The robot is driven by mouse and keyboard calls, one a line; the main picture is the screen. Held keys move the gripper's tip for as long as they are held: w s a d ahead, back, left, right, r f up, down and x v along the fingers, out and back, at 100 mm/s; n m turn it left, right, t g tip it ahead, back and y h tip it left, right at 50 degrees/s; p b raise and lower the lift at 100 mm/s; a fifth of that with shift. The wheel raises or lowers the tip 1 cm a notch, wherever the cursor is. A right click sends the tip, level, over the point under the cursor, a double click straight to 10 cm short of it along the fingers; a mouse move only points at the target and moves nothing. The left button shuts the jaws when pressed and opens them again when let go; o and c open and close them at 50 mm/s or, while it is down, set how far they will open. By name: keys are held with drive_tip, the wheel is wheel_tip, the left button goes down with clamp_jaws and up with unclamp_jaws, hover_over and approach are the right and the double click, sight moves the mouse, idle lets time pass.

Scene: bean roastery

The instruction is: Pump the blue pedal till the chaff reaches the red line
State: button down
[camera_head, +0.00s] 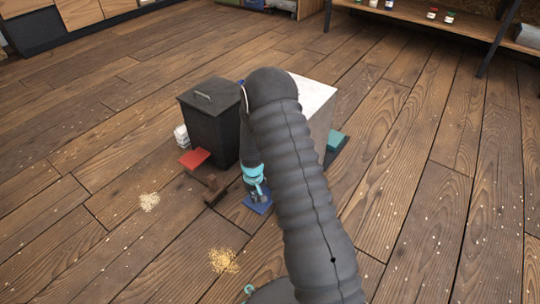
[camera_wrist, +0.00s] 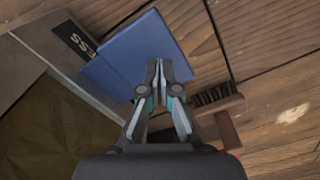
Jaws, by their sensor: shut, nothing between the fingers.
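The blue pedal (camera_head: 258,204) is a flat blue plate low by the floor, at the foot of a pale-topped box (camera_head: 314,97) that my arm partly hides. In the wrist view the pedal (camera_wrist: 138,49) fills the upper middle, beside a dark label ending in "ESS" (camera_wrist: 76,39). My gripper (camera_head: 258,196) points down at the pedal; its closed, empty fingertips (camera_wrist: 162,84) overlap the plate's near edge. I cannot tell whether they touch it. No red line is distinguishable. A dim brownish surface (camera_wrist: 45,130) shows at lower left in the wrist view; I cannot tell if it is chaff.
A dark lidded bin (camera_head: 211,122) stands left of the box, with a red plate (camera_head: 195,158) before it. A wooden brush (camera_head: 215,190) lies beside the blue pedal. A teal block (camera_head: 336,140) is at right. Loose piles (camera_head: 223,261) dot the otherwise open floor.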

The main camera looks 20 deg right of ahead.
sight(255, 205)
drive_tip(key=shift+f, duration=0.2)
drive_tip(key=shift+f+b, duration=1)
drive_tip(key=shift+f, duration=1.55)
drive_tip(key=shift+r+p, duration=2.5)
drive_tip(key=shift+r, duration=2.05)
